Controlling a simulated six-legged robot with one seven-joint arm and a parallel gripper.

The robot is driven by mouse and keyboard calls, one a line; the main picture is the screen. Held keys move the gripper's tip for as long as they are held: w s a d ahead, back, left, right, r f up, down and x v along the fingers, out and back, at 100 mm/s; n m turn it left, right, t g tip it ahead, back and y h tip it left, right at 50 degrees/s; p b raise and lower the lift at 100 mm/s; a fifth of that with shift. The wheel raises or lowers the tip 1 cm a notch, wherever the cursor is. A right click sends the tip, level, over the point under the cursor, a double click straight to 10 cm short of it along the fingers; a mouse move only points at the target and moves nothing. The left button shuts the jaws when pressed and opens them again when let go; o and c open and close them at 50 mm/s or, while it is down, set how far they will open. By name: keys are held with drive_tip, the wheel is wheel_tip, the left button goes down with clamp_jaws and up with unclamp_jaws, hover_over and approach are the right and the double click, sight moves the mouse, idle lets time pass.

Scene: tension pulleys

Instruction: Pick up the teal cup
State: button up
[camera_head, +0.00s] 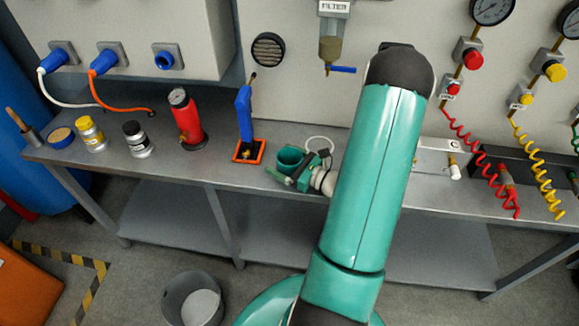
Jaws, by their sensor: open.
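The teal cup (289,158) stands upright on the grey metal bench, near the middle of the view. Its round open rim faces up, and its lower part is partly hidden by my gripper. My gripper (297,166) is open, right beside the cup on its near right side. One finger reaches left in front of the cup, and the other points up to its right. I cannot tell whether a finger touches the cup or whether the cup is fully between the fingers.
A blue-handled tool on an orange base (247,151) stands left of the cup. Further left are a red cylinder (186,118) and small jars (137,140). A white ring (319,143) shows behind my gripper. Coiled hoses (484,165) hang at right. The bench (215,168) is bare in front.

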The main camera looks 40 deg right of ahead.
drive_tip(key=c, duration=1.1)
drive_tip(key=shift+o, duration=0.2)
drive_tip(key=shift+r, duration=0.1)
